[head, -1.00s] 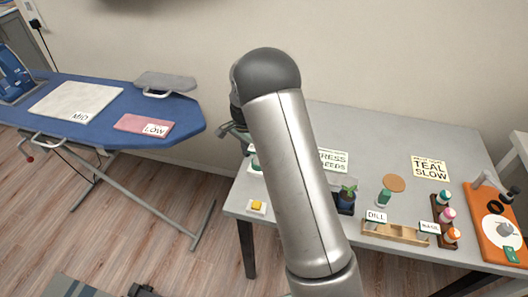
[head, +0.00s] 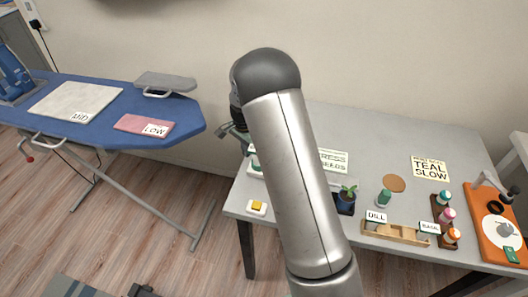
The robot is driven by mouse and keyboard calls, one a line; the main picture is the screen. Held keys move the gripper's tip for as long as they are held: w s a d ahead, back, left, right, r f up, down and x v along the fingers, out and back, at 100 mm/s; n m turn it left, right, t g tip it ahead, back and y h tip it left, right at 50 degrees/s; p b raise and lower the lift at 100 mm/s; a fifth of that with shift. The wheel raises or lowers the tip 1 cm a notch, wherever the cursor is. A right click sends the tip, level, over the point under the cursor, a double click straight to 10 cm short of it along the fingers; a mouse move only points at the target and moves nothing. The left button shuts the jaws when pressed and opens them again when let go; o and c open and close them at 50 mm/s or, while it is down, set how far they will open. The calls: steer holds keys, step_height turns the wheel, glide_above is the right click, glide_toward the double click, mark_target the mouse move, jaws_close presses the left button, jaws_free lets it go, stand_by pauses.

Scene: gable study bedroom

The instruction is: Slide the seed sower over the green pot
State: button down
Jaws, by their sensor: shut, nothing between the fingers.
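My gripper (head: 231,131) shows in part at the left of my arm's dark rounded joint, above the table's left back corner. It looks shut, with nothing seen in it. A small white and green thing (head: 255,166) shows at the left edge of my arm on the table; I cannot tell whether it is part of the seed sower or the green pot. My arm hides the table beside it. I cannot make out the seed sower for certain. A small green bottle-like thing (head: 384,198) stands farther right, by a round brown disc (head: 394,183).
The grey table (head: 380,135) also bears a yellow button (head: 257,205), a plant in a dark pot (head: 346,197), a wooden rack (head: 396,232), several bottles (head: 446,214) and an orange board (head: 483,222). A blue ironing board (head: 185,122) stands left. The table's back is clear.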

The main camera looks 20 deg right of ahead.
stand_by(0.5)
steer(key=shift+s+d+b, duration=0.5)
steer(key=shift+s+d, duration=1.2)
steer(key=shift+d, duration=1)
steer(key=shift+s+d+b, duration=0.5)
steer(key=shift+s+d, duration=1.15)
steer(key=shift+d, duration=1)
steer(key=shift+s+d+b, duration=0.5)
steer(key=shift+s+d, duration=1.2)
steer(key=shift+d, duration=1)
steer(key=shift+a, duration=0.15)
steer(key=shift+w+a, duration=0.65)
steer(key=shift+a, duration=0.35)
step_height(320, 180, up, 12)
steer(key=p, duration=0.8)
